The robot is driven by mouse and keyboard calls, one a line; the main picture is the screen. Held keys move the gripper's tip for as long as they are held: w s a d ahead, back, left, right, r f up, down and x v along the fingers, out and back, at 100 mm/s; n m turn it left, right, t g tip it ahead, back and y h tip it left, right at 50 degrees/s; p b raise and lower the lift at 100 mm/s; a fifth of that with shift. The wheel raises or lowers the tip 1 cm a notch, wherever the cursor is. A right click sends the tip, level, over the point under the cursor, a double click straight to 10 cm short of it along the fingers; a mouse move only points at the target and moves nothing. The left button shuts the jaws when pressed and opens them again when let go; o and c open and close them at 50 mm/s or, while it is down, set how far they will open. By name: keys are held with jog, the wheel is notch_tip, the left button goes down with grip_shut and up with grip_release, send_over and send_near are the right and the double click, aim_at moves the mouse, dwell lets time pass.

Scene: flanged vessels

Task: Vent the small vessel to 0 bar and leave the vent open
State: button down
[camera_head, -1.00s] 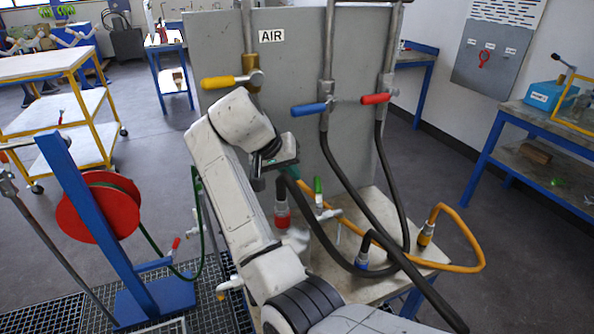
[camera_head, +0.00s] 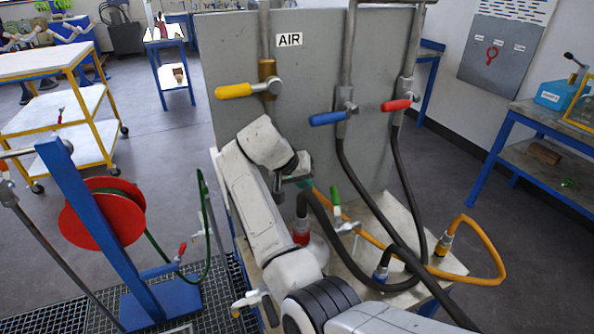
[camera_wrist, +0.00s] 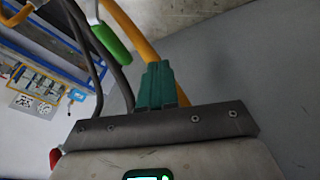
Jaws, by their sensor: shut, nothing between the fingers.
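My gripper (camera_head: 307,184) is above the bench in front of the grey panel. Its green fingers (camera_wrist: 157,84) are together and empty in the wrist view. A green-handled valve (camera_head: 335,196) stands just right of the gripper, its handle upright. The same green handle (camera_wrist: 112,44) shows beyond the fingers in the wrist view, apart from them. A pale rounded vessel (camera_head: 318,252) with a red fitting (camera_head: 301,232) on a dark hose sits below, partly hidden by my arm. No pressure gauge is readable.
Yellow (camera_head: 234,91), blue (camera_head: 328,118) and red (camera_head: 396,105) valve handles are on the pipes of the panel marked AIR (camera_head: 289,40). Dark hoses and an orange hose (camera_head: 490,240) loop over the bench (camera_head: 400,212). A red hose reel (camera_head: 98,215) stands left.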

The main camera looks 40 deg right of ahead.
aim_at(336, 203)
jog(key=shift+s+d+f+p, duration=0.3)
jog(key=shift+s+d, duration=0.1)
jog(key=shift+d, duration=0.2)
jog(key=shift+s+d+f+p, duration=0.25)
jog(key=shift+s+d, duration=0.2)
jog(key=shift+d, duration=0.2)
jog(key=shift+s+d+f+p, duration=0.3)
jog(key=shift+s+d, duration=0.1)
jog(key=shift+d, duration=0.2)
